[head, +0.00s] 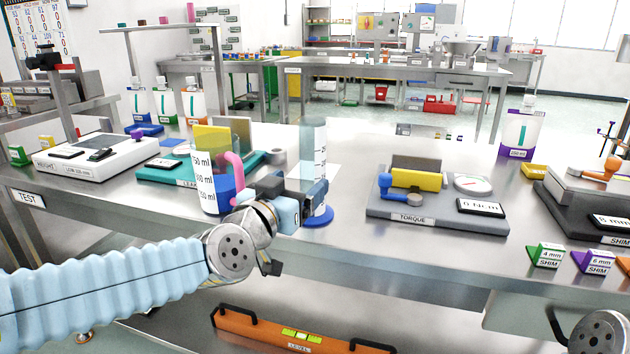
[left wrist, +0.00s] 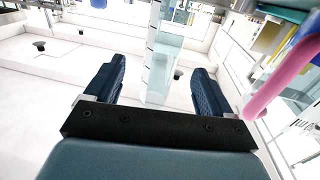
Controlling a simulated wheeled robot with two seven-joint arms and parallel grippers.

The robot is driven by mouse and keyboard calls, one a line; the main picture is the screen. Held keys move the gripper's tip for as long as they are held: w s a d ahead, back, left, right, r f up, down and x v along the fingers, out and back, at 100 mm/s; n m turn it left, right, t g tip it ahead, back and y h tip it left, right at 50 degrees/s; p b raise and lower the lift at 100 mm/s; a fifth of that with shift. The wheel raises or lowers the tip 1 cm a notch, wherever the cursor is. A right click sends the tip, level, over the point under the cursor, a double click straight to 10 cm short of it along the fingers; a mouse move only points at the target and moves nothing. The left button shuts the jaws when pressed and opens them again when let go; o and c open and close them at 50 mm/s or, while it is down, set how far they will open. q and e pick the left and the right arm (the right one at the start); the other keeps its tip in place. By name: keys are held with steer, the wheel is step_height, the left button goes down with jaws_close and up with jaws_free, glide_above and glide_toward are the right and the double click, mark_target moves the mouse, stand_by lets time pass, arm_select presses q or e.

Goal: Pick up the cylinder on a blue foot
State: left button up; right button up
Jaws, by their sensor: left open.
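The clear graduated cylinder (head: 313,145) stands upright on its round blue foot (head: 318,219) near the table's front edge. My left gripper (head: 314,193) is at the cylinder's lower part, just above the foot, and hides some of it. In the left wrist view the two dark fingers (left wrist: 157,88) are spread apart. The cylinder (left wrist: 160,62) shows in the gap between them, with space on both sides, and neither finger visibly touches it. My right gripper is not in view; only part of my right arm shows at the lower right.
A measuring jug with a pink handle (head: 234,172) stands close left of my left gripper; its handle (left wrist: 285,75) shows at the right in the left wrist view. A grey torque device (head: 400,212) sits to the right. An orange level (head: 290,335) lies lower down.

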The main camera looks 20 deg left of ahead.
mark_target(313, 134)
arm_select(q)
steer(key=w, duration=0.4)
steer(key=shift+d, duration=0.35)
steer(key=w, duration=0.1)
steer(key=w+p, duration=0.1)
steer(key=w, duration=0.3)
steer(key=shift+w+d+r, duration=0.1)
steer(key=shift+w+d, duration=0.1)
steer(key=shift+d, duration=0.05)
steer(key=c, duration=1.1)
steer(key=shift+r, duration=0.15)
